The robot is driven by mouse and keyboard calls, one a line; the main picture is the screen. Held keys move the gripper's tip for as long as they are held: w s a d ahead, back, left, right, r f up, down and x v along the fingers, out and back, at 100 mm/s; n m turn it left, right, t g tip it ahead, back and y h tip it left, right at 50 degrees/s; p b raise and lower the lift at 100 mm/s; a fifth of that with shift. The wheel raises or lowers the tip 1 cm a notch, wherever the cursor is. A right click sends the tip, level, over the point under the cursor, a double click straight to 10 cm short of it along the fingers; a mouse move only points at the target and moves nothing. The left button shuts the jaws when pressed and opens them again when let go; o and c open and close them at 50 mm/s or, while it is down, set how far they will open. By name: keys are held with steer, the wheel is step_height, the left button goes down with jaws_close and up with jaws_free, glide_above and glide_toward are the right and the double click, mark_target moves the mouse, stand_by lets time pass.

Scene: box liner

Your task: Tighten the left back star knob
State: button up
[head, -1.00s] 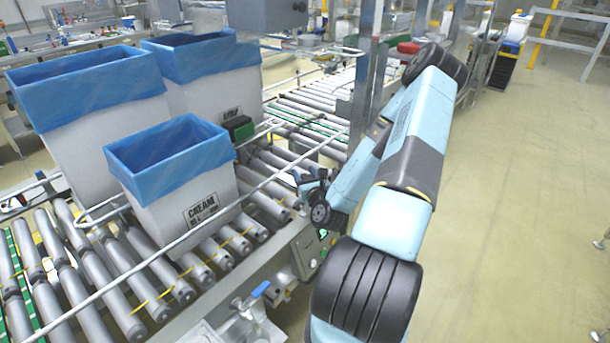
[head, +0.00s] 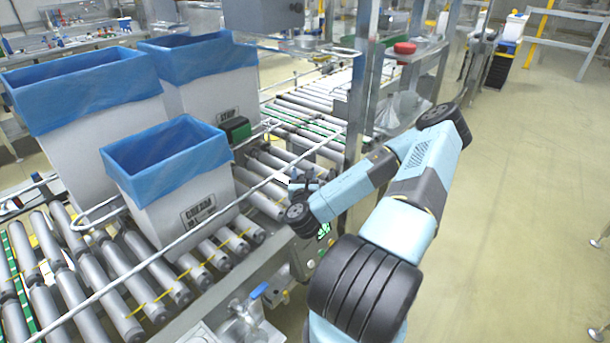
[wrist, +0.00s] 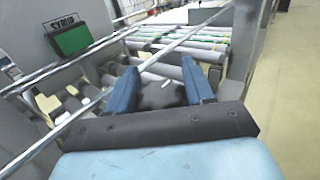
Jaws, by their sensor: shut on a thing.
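My gripper (head: 302,184) is at the rail beside the roller conveyor, right of the small lined box. In the wrist view its two blue fingers (wrist: 160,72) stand either side of a dark knob-like thing (wrist: 162,95) and are shut on it. This looks like a star knob, but its lobes and stem are mostly hidden. I cannot tell from the frames which of the star knobs it is. In the head view my wrist and fingers hide the knob.
A small white box (head: 198,206) with blue liner stands on the conveyor rollers (head: 115,285), with two larger lined boxes behind. A guard rail (head: 190,238) runs along the near side. A steel post (head: 360,90) stands close to my arm. Open floor (head: 530,180) lies to the right.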

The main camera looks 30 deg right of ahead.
steer(key=shift+s+m+g+h, duration=0.1)
steer(key=shift+m+g+h, duration=1.3)
steer(key=shift+h, duration=0.4)
steer(key=shift+m+g+h, duration=0.5)
steer(key=shift+d, duration=0.2)
steer(key=o, duration=1)
steer(key=shift+c, duration=0.2)
